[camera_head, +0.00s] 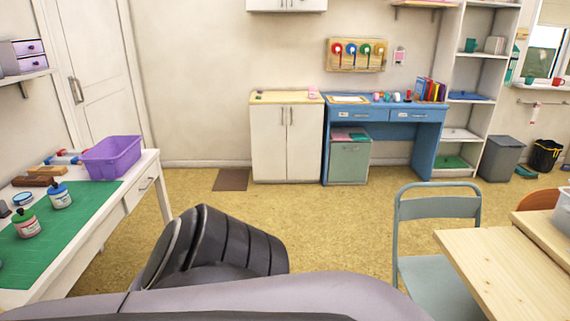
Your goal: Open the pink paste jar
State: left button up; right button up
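I cannot pick out a pink paste jar for certain. On the blue desk (385,115) at the back, several small coloured items (390,97) stand in a row, pinkish ones among them, too small to identify. Neither of my grippers is in view. Dark and grey parts of my own body fill the bottom middle.
A white table (150,160) with a purple bin (112,157) stands left. A blue-grey chair (436,210) and wooden table (500,265) stand right. A white cabinet (287,140) and grey bin (501,158) line the back. The yellow floor between is open.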

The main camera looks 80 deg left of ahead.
aim_at(28, 229)
jog(key=u, duration=4.1)
